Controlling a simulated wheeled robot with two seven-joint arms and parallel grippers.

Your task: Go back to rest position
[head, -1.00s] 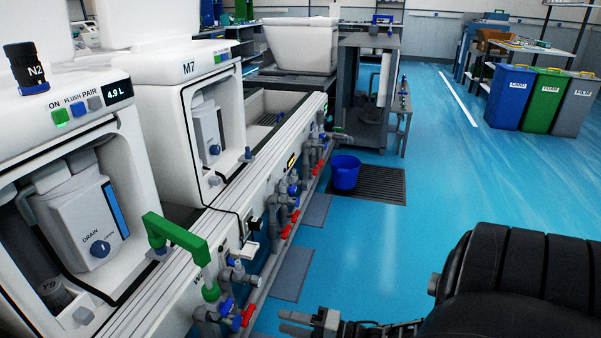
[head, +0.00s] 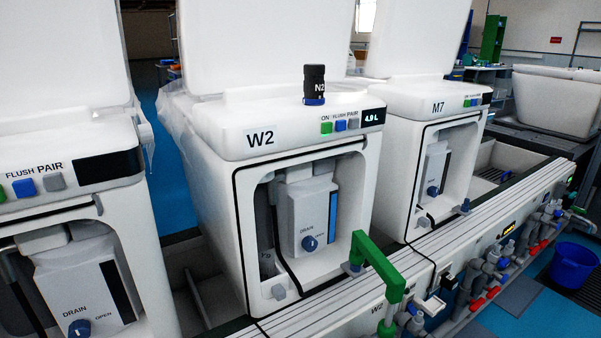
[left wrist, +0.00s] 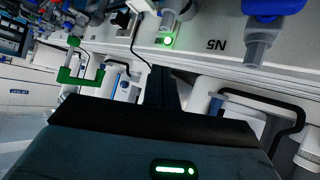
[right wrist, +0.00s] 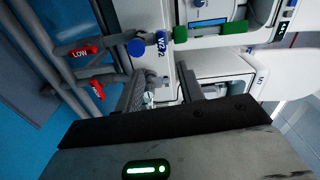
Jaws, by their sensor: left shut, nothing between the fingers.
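Neither arm shows in the head view now. My left gripper (left wrist: 164,90) shows in the left wrist view, its dark fingers together and empty, in front of the white test units and their rail. My right gripper (right wrist: 161,92) shows in the right wrist view with its two dark fingers apart and nothing clearly held between them. Behind it are the pipes and the white unit front. I cannot tell from these views whether either gripper touches anything.
White test unit W2 (head: 258,139) stands mid-view with a black cylinder (head: 314,84) on top and a green pipe handle (head: 378,262) in front. Unit M7 (head: 437,106) stands to its right. A blue bucket (head: 572,264) is on the floor. Red-handled valves (right wrist: 83,51) line the pipes.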

